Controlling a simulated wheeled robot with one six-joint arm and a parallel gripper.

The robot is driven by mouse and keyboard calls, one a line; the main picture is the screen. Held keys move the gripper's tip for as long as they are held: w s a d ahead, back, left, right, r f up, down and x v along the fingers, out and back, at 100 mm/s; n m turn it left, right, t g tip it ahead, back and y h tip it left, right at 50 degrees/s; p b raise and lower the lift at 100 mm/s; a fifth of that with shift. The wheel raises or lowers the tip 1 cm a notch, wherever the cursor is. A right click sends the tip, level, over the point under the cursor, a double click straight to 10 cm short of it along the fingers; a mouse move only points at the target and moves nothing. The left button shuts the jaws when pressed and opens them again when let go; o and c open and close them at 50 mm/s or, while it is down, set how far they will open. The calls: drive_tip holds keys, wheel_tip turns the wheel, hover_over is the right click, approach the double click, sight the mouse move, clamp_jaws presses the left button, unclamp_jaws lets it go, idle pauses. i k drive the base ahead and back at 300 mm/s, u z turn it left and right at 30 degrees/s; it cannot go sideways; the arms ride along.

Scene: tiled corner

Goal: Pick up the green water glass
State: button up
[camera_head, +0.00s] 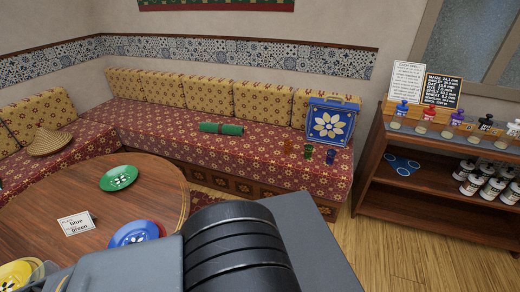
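Three small glasses stand in a row on the red patterned bench seat, in front of the blue box. The middle one looks like the green water glass (308,151). An amber-brown glass (288,147) is to its left and a dark bluish glass (330,157) to its right. They are small, so their exact shades are hard to tell. My dark arm links fill the bottom centre, well in front of the bench and apart from the glasses. My gripper is not visible.
A blue flowered box (331,121) and rolled green mat (221,128) rest on the bench. Wooden shelves (425,190) stand right; floor between is clear.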

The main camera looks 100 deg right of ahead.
sight(308, 152)
drive_tip(key=z, duration=4.2)
